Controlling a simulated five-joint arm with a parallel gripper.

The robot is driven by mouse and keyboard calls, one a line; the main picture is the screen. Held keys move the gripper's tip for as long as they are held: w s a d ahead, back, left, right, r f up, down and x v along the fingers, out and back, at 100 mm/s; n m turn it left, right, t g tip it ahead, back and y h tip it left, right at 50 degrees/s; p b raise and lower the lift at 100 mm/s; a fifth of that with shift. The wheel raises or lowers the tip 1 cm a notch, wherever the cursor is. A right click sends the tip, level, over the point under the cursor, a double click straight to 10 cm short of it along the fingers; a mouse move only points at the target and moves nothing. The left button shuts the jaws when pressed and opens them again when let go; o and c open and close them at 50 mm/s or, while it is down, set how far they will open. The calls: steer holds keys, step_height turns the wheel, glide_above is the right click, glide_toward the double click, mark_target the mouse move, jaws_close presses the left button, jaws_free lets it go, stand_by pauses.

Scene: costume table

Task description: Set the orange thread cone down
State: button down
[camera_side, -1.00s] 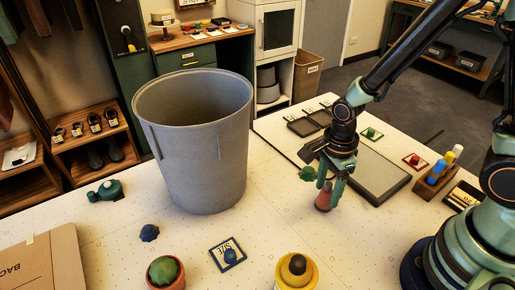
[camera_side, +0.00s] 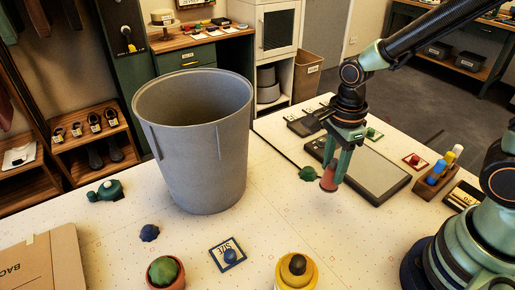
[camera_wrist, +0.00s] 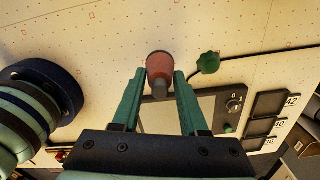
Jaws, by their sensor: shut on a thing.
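The orange thread cone (camera_side: 328,182) is a small, dull orange-red cone with a dark tip. In the wrist view the cone (camera_wrist: 160,68) sits between the two green fingertips. My gripper (camera_side: 337,172) points down and is shut on the cone; its fingers (camera_wrist: 159,75) also show in the wrist view. The cone is over or on the white dotted table (camera_side: 275,225), just left of a grey flat panel (camera_side: 372,174). Whether its base touches the table cannot be told.
A green lumpy piece (camera_side: 307,174) lies close left of the cone, with a dark cord by it. A large grey bin (camera_side: 195,150) stands farther left. A holder with bottles (camera_side: 433,184) stands at right. The table in front of my gripper is clear.

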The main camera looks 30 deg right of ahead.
step_height(320, 180, up, 12)
steer(key=shift+f, duration=0.15)
steer(key=w+d+f+n, duration=0.1)
steer(key=w+d+n, duration=0.1)
steer(key=n, duration=0.8)
steer(key=w+d+f+n, duration=0.2)
steer(key=d+n, duration=0.1)
steer(key=n, duration=0.7)
steer(key=shift+w+d+f+n, duration=0.15)
steer(key=shift+d+f+n, duration=0.05)
steer(key=shift+f+n, duration=0.1)
steer(key=w+r+m, duration=0.2)
steer(key=w+r, duration=0.1)
steer(key=w, duration=0.7)
steer(key=w+r+m, duration=0.1)
steer(key=w+r, duration=0.1)
steer(key=w, duration=0.8)
steer(key=f, duration=2)
steer(key=shift+s+a, duration=0.1)
steer(key=shift+a, duration=0.1)
steer(key=shift+c, duration=2.2)
jaws_free()
steer(key=shift+f, duration=0.1)
